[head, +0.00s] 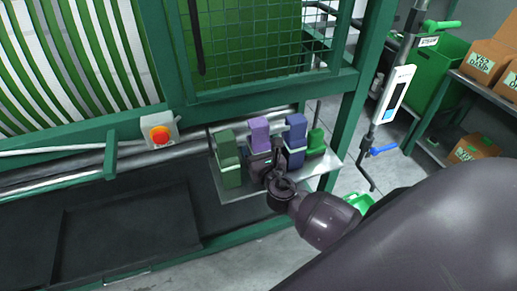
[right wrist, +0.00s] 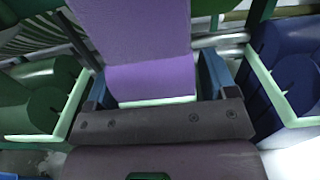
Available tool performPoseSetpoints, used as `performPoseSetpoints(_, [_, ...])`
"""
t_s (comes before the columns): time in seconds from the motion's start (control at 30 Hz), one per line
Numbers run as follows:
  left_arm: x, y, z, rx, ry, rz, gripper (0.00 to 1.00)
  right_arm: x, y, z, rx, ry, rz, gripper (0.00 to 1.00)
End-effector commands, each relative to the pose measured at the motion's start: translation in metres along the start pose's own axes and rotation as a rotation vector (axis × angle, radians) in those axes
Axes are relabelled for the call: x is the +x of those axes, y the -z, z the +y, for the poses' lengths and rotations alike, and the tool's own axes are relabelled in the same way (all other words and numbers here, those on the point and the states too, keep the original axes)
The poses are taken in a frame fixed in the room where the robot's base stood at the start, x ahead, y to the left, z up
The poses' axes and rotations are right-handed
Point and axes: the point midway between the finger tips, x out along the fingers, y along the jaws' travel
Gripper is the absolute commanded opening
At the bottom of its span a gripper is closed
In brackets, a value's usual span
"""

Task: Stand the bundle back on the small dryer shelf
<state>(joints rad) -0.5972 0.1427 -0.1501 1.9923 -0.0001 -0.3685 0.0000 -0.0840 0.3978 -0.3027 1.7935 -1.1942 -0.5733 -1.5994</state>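The purple bundle (head: 259,134) stands upright on the small dryer shelf (head: 332,163), between a dark green bundle (head: 228,157) and a blue one (head: 296,138). My right gripper (head: 275,160) is in front of it. In the right wrist view the purple bundle (right wrist: 143,80) sits between the two fingers of my right gripper (right wrist: 155,90), with the pads against its sides. A pale green band shows at its near lower edge. The bundle's foot is hidden in the head view by my gripper. My left gripper is not in view.
The neighbours are close on both sides of my fingers. A red button box (head: 161,134) is to the left, a green post (head: 355,95) to the right. Mesh panels rise behind.

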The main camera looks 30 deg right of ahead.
Motion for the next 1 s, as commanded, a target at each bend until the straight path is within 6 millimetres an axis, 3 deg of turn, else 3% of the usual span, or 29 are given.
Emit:
performPoseSetpoints(0.37, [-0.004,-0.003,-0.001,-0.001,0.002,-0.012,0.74,-0.001,-0.004,0.000,0.000,0.000,0.000,0.79])
performPoseSetpoints(1.0, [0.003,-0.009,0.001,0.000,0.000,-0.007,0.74,-0.107,-0.002,0.000,0.001,0.000,0.002,0.79])
